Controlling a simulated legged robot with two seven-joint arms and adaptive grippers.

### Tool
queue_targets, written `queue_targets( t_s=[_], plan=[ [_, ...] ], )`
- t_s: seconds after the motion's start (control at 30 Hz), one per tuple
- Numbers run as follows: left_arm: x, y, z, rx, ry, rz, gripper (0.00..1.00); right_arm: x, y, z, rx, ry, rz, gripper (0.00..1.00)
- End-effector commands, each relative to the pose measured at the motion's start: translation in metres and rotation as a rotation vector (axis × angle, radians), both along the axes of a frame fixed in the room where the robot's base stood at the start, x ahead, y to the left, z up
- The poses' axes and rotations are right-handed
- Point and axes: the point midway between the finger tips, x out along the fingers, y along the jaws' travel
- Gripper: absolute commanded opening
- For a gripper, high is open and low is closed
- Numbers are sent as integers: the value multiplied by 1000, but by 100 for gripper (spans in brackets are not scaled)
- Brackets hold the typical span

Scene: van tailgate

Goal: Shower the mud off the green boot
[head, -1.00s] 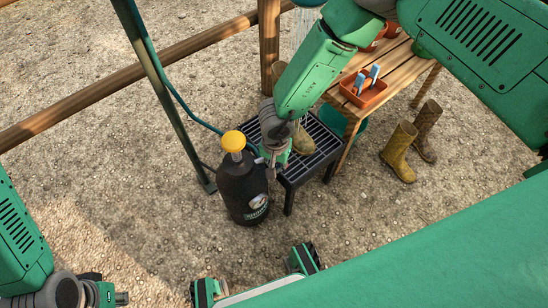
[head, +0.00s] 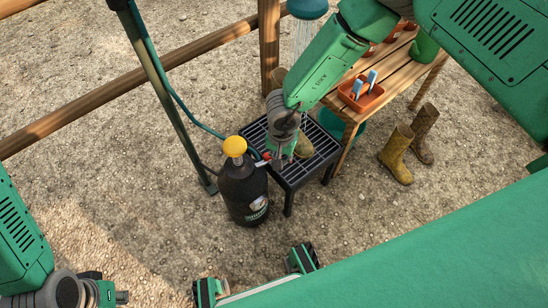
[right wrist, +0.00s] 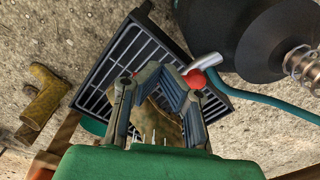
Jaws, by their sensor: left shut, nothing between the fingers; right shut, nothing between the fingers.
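A mud-brown boot (head: 304,147) stands on the black slatted grate (head: 322,165); my right arm hides much of it, and no green shows on it. The boot also shows behind the fingers in the right wrist view (right wrist: 160,118). A teal shower head (head: 307,7) hangs above with water streaks falling; where they land is hidden. My right gripper (head: 276,160) is shut and empty, close beside a lever with a red knob (right wrist: 195,79); contact is unclear. My left gripper (head: 112,293) is shut and empty at the lower left, away from the grate.
A black pump bottle (head: 243,192) with a yellow top stands left of the grate, near a teal hose (head: 186,108) and a post. A wooden bench (head: 408,65) holds an orange tray (head: 361,94). Yellow-brown boots (head: 397,155) stand on the gravel at right.

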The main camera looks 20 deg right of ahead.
Motion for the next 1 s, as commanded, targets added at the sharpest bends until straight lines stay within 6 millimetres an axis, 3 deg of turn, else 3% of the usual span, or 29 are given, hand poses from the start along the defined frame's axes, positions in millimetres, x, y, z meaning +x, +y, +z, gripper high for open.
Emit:
queue_targets(
  t_s=[0.03, 0.1, 0.43, 0.8, 1.0],
  plan=[
    [0, 0, 11, 0, 0, 0, 0, 0, 0, 11, 0, 0, -1, 0],
    [0, 0, 14, 0, 0, 0, 0, 0, 1, 15, 0, 0, -1, 0],
    [0, 0, 10, 0, 0, 0, 0, 2, -1, 12, 0, 0, -2, 0],
    [0, 0, -3, 0, 0, 0, 0, 35, -35, 11, 1, -1, -5, 0],
    [0, 0, -5, 0, 0, 0, 0, 41, -42, 12, 1, 1, -1, 0]
  ],
)
